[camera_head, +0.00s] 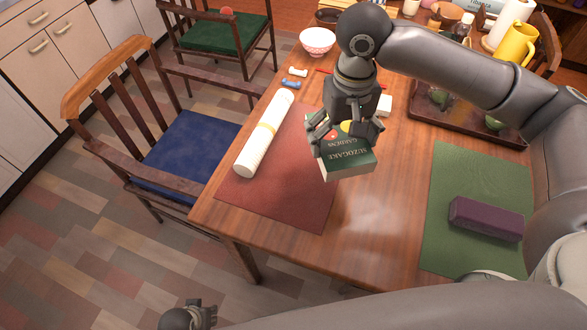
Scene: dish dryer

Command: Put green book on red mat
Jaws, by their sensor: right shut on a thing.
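The green book (346,164) has white lettering on its spine and pale page edges. My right gripper (343,140) is shut on it, with fingers on both sides of its upper part. The book is over or at the right edge of the red mat (282,190); whether it touches the mat or table is hard to tell. The red mat lies at the left side of the wooden table, partly hidden by the book. My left gripper (204,316) is low at the bottom edge, over the floor, away from the table. Its fingers are too small to read.
A green mat (450,210) holds a purple case (486,218). A brown tray (470,128) and a bowl (318,41) are farther back. A blue-seated chair (190,155) stands at left.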

